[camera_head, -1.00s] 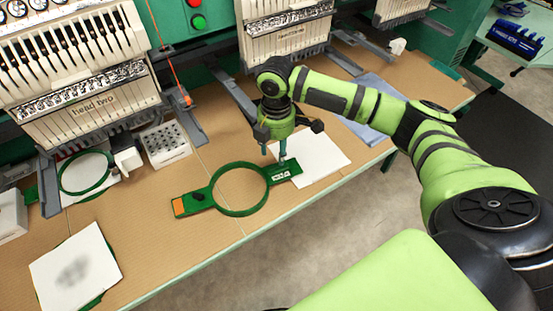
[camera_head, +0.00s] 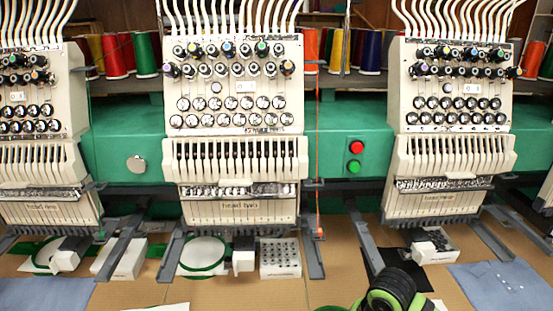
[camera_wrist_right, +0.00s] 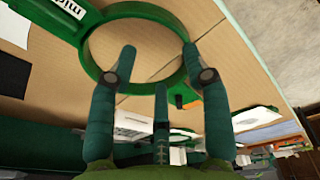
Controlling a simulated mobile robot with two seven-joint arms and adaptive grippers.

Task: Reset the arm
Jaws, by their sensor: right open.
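My right gripper (camera_wrist_right: 160,62) is open in the right wrist view, its fingers spread with nothing between them. A green ring-shaped hoop (camera_wrist_right: 92,70) with a white label lies on the tan table beyond the fingertips. The right finger overlaps the hoop's rim in the picture; I cannot tell whether they touch. In the head view only a green and black part of my right arm (camera_head: 393,292) shows at the bottom edge, and the right gripper is out of that picture. My left gripper is in neither view.
Embroidery heads, including the middle one (camera_head: 235,120), stand in a row behind the table (camera_head: 250,292). A white holed block (camera_head: 280,257), a green hoop with white cloth (camera_head: 203,253), and blue cloth (camera_head: 505,287) lie below. Thread cones (camera_head: 118,55) stand behind.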

